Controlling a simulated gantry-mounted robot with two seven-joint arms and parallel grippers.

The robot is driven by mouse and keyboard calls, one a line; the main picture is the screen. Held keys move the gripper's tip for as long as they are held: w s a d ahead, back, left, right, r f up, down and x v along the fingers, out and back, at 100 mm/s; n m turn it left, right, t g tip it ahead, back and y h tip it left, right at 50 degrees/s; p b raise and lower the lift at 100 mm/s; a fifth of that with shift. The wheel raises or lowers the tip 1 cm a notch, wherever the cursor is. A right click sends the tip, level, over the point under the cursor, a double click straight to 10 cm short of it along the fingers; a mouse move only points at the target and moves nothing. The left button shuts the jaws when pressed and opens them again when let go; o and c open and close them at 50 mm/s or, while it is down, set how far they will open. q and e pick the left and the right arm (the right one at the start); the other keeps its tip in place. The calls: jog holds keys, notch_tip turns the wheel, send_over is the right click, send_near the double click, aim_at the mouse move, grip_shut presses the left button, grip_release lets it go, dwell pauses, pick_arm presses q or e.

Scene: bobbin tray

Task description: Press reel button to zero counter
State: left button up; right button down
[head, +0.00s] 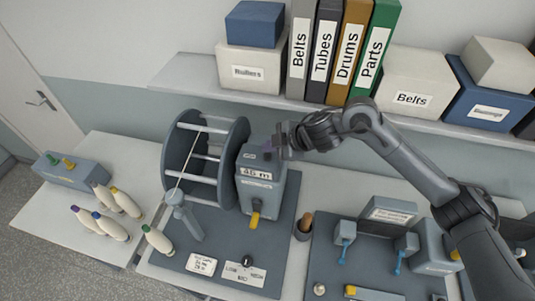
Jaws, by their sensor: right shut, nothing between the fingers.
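The reel (205,160) is a grey drum with two round flanges and pale rods, standing at the left on a dark base plate. Beside it, to the right, stands a grey counter box (265,190) with a white display (256,173) that seems to read 45 m. A yellow-tipped handle (255,219) hangs at its front. My right gripper (276,149) is shut and empty at the top of the counter box. I cannot tell whether it touches the box. No button shows clearly; the gripper may cover it. My left gripper is not in view.
Several cream bobbins (126,202) lie on the table left of the reel. A shelf (190,75) with binders and boxes runs behind, above the reel. A grey post (184,215) stands in front of the reel. A second fixture (385,235) stands at the right.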

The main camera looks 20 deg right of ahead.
dwell(0.5)
jog(key=shift+f, duration=0.4)
dwell(0.3)
jog(key=shift+f, duration=0.6)
dwell(0.4)
jog(key=shift+r, duration=0.1)
jog(key=shift+r+p, duration=0.7)
jog(key=shift+r, duration=0.2)
